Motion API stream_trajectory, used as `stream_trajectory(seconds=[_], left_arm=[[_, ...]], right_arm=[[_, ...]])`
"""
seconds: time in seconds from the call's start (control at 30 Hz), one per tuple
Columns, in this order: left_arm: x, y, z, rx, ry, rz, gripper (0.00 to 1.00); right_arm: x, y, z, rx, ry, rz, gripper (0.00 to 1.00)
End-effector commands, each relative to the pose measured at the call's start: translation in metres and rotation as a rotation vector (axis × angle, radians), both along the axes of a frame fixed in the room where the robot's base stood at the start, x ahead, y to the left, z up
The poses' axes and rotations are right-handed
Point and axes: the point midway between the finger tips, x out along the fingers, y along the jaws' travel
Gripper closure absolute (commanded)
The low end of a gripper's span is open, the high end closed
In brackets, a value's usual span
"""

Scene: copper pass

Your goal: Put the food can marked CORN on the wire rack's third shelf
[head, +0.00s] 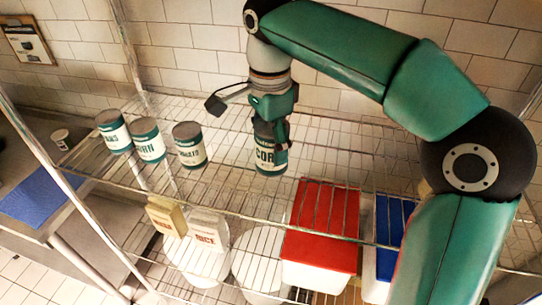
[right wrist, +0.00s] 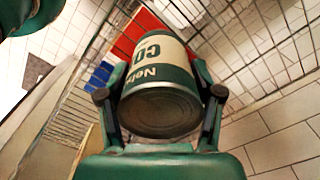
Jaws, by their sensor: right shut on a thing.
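My right gripper (head: 272,125) comes from above and is shut on the can. In the right wrist view the can (right wrist: 162,85) sits between both fingers (right wrist: 160,110), its metal end toward the camera. My left gripper is not in view.
Several cans stand at the left of the same shelf, including a tomato can (head: 190,146) and one ending in "RN" (head: 148,140). Below are a RICE packet (head: 207,231), a red-lidded bin (head: 322,225) and a blue-lidded bin (head: 392,232). A rack post (head: 130,60) rises at left.

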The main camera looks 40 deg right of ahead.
Motion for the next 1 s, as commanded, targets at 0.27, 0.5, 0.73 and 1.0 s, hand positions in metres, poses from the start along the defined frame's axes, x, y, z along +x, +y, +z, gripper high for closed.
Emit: stream_trajectory(seconds=[0.27, 0.5, 0.73, 1.0], left_arm=[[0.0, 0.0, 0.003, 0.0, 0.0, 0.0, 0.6], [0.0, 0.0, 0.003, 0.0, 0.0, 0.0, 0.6], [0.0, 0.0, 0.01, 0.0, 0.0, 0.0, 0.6], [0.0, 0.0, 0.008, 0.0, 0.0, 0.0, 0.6]], right_arm=[[0.007, -0.01, -0.026, 0.0, 0.0, 0.0, 0.92], [0.007, -0.01, -0.045, 0.0, 0.001, -0.001, 0.92], [0.009, -0.012, -0.067, 0.001, 0.0, -0.003, 0.92], [0.01, -0.012, -0.07, 0.001, -0.002, -0.002, 0.92]])
